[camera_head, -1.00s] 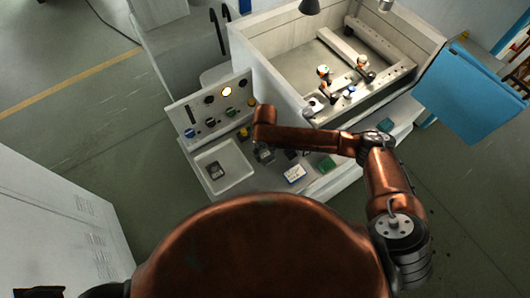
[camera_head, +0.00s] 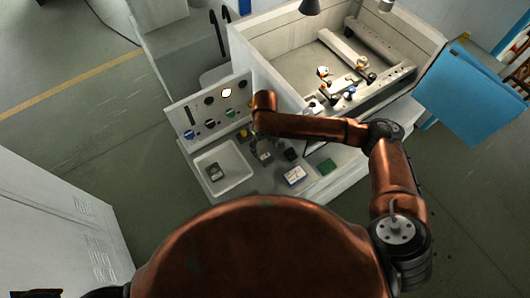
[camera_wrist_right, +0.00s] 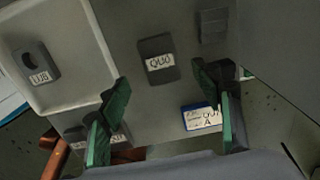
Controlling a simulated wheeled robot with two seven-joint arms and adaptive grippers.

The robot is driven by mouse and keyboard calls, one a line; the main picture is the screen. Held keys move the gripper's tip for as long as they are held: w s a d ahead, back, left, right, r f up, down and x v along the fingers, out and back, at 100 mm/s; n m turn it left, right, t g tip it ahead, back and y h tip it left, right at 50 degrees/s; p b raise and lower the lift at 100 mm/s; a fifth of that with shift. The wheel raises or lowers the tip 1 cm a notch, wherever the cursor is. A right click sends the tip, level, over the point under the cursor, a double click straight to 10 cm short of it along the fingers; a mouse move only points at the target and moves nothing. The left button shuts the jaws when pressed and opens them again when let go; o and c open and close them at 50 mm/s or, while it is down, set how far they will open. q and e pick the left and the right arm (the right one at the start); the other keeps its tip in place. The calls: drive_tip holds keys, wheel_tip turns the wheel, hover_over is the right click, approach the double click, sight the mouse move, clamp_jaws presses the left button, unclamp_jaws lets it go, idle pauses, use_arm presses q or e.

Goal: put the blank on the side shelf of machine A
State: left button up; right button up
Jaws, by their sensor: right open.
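In the head view a machine with an open tank (camera_head: 300,75) has a light grey shelf (camera_head: 257,184) along its near side. On it lies a dark grey block (camera_head: 265,156); the right wrist view shows its label, which seems to read QU0 (camera_wrist_right: 158,60). Another grey block (camera_head: 214,172) sits in a white tray (camera_head: 238,180), labelled in the wrist view. I cannot tell which block is the blank. My right gripper (camera_wrist_right: 165,115) is open and empty, its green fingers spread below the QU0 block in the picture. My left gripper is not seen.
A control panel (camera_head: 208,108) with a lit lamp rises behind the tray. A blue panel (camera_head: 470,92) stands at the right.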

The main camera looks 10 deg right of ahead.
wheel_tip(320, 180, up, 5)
drive_tip(key=shift+r, duration=0.1)
idle(0.7)
